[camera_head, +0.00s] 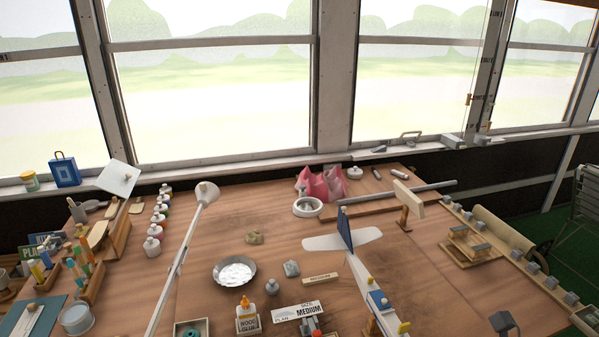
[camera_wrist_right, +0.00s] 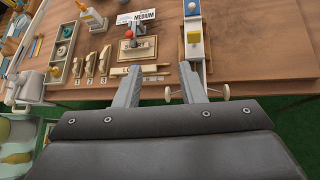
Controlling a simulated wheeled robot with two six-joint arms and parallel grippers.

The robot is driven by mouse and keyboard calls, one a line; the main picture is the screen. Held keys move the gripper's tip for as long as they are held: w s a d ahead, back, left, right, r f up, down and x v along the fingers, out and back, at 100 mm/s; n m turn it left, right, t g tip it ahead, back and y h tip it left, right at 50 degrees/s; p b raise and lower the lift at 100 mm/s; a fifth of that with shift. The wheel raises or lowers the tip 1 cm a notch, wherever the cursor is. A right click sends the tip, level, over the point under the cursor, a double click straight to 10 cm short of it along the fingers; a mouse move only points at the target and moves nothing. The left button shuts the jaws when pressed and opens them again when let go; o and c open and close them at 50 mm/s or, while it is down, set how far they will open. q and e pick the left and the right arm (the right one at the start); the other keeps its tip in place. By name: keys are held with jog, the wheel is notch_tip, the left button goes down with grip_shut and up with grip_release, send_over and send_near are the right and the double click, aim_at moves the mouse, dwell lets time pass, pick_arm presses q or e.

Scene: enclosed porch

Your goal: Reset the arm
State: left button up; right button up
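My right gripper (camera_wrist_right: 157,76) shows in the right wrist view, with its two grey fingers spread apart. Nothing is held between the fingers. They point over the front edge of the wooden workbench (camera_wrist_right: 260,45). A pale labelled strip (camera_wrist_right: 142,71) and a small framed board (camera_wrist_right: 133,49) lie on the bench beyond the fingertips. The right finger overlaps the white, blue and yellow model plane (camera_wrist_right: 194,30) in the picture; I cannot tell whether they touch. The model plane also shows in the head view (camera_head: 342,240). Neither gripper is recognisable in the head view.
The workbench (camera_head: 150,285) is crowded: a metal bowl (camera_head: 234,272), a glue bottle (camera_head: 247,316), paint bottles (camera_head: 153,246), a pink object (camera_head: 321,184) and a thin white arm (camera_head: 178,262) rising at left centre. Windows stand behind. Bare wood shows at the wrist view's right.

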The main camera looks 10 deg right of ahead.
jog(key=a+r+m+t+y, duration=0.3)
jog(key=a+r+t+y, duration=0.1)
jog(key=a+r+y, duration=0.35)
jog(key=d+r+m+t+h, duration=0.3)
jog(key=r+m+t, duration=0.35)
jog(key=m, duration=0.25)
jog(key=s+d+f+m+g+h, duration=0.1)
jog(key=d+f+m+g+h, duration=0.25)
jog(key=d+m+h, duration=0.55)
jog(key=s+d+f+m+g+h, duration=0.15)
jog(key=d+f+m+h, duration=0.3)
jog(key=m+h, duration=0.55)
jog(key=s+a+f+m+g+y, duration=0.1)
jog(key=s+f+m+g+y, duration=0.1)
jog(key=f+m+g, duration=0.3)
jog(key=s+f+m+g+y, duration=0.1)
jog(key=s+f+g+y, duration=0.1)
jog(key=f, duration=0.5)
jog(key=s+a+f+g+y, duration=0.5)
jog(key=s+a+f+y, duration=0.15)
jog(key=a+f, duration=0.2)
notch_tip(320, 180, down, 24)
jog(key=d+g, duration=0.2)
jog(key=s+a+f, duration=0.1)
jog(key=s+f, duration=1.4)
jog(key=f, duration=0.1)
jog(key=shift+s+a+g, duration=0.3)
jog(key=shift+g, duration=0.05)
